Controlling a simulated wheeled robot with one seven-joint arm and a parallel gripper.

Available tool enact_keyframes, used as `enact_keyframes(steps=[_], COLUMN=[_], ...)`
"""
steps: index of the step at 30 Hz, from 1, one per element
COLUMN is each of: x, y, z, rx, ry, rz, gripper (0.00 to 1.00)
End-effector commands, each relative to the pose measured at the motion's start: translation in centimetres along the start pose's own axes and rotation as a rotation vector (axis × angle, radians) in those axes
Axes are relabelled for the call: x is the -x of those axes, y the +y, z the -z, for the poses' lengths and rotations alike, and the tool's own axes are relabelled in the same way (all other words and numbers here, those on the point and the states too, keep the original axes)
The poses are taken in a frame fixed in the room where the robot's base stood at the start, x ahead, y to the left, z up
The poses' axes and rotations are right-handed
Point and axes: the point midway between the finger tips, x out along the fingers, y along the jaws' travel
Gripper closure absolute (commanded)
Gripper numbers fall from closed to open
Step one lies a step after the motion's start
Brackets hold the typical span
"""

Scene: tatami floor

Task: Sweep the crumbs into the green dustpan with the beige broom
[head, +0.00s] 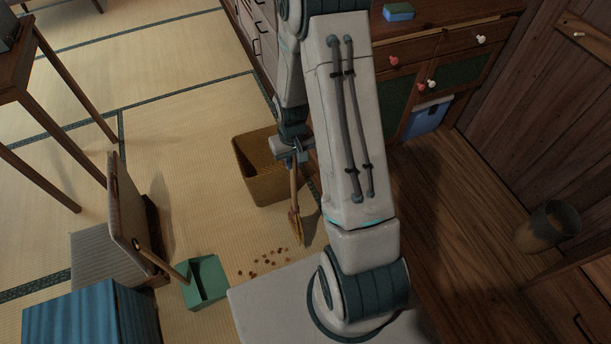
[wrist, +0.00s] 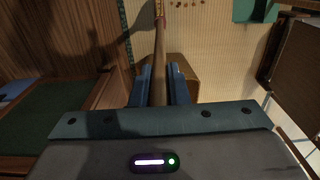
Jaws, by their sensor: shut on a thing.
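My gripper (head: 292,158) is shut on the handle of the beige broom (head: 295,221), which hangs down with its bristle head near the tatami. The handle also runs up between the fingers in the wrist view (wrist: 160,60). The crumbs (head: 262,261) lie scattered on the tatami, left of and nearer than the broom head. The green dustpan (head: 206,282) rests on the floor left of the crumbs, its handle leaning up to the left. A corner of it shows in the wrist view (wrist: 255,10). I cannot tell whether the bristles touch the floor.
A woven basket (head: 262,185) stands just behind the broom. A legless chair (head: 105,245) and a blue box (head: 88,315) stand left of the dustpan. A wooden cabinet (head: 440,50) is at the back right, and a brown pot (head: 550,227) is at the right. Open tatami lies behind the chair.

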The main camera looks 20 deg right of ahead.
Motion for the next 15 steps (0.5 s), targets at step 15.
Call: enact_keyframes(steps=[15], x=[-0.9], y=[2.5], z=[-2.0], rx=[0.018], ry=[0.0], rz=[-0.008], gripper=[1.0])
